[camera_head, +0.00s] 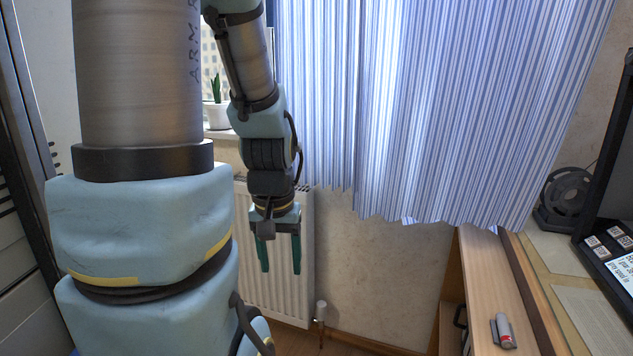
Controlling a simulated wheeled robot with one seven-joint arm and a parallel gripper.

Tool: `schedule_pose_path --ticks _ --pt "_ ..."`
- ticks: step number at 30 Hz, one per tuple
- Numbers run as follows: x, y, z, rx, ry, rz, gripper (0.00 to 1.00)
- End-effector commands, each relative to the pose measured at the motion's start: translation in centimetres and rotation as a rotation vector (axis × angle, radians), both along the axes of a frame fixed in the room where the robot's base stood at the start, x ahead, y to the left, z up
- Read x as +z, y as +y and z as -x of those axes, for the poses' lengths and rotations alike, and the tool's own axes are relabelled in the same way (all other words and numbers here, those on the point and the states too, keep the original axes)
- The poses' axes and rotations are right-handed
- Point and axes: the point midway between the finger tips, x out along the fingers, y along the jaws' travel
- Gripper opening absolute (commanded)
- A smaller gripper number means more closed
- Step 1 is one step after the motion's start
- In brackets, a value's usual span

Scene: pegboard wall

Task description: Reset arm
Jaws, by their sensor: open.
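My gripper (280,256) hangs at the end of my arm, left of the picture's middle, with its two green fingers pointing down. The fingers are apart and nothing shows between them. The gripper is in front of a white radiator (304,285). My arm's large light blue and grey links fill the left part of the picture.
A striped blue curtain (430,110) hangs at the top. A potted plant (216,112) stands on the windowsill behind my arm. A dark spool (567,197) stands farther back.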

Motion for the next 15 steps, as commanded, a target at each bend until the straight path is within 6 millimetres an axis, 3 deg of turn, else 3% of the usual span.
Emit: schedule_pose_path --ticks 1,6,12,15 --pt "3.4 0.0 0.0 0.0 0.0 0.0 0.62" --pt "8.7 0.0 0.0 0.0 0.0 0.0 0.62" --pt "13.6 0.0 0.0 0.0 0.0 0.0 0.62" --pt "15.0 0.0 0.0 0.0 0.0 0.0 0.62"
